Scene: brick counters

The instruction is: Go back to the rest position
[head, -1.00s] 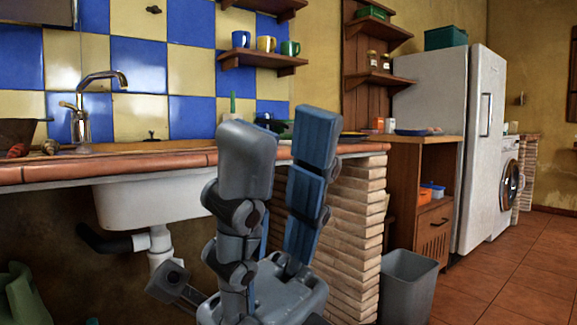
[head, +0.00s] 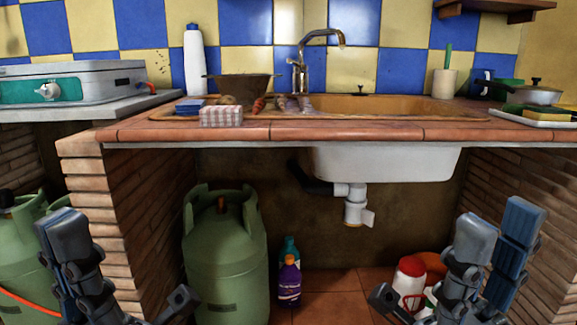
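My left gripper (head: 64,228) is at the lower left in the head view, fingers pointing up, in front of a green gas cylinder and the brick pillar. Its fingers overlap in this view, so its opening is hidden. My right gripper (head: 499,222) is at the lower right, fingers up, in front of the right brick support. Its grey and blue fingers stand apart with nothing seen between them. Both grippers are low in the picture, below the counter edge, and no object is seen in either. The lower parts of both arms are cut off by the frame.
The tiled counter (head: 340,132) with a sink (head: 385,163) spans the view ahead. Under it stand a green gas cylinder (head: 225,260), bottles (head: 289,280) and a red-lidded container (head: 409,280). A gas stove (head: 75,83) is at left. A pot (head: 532,93) is at right.

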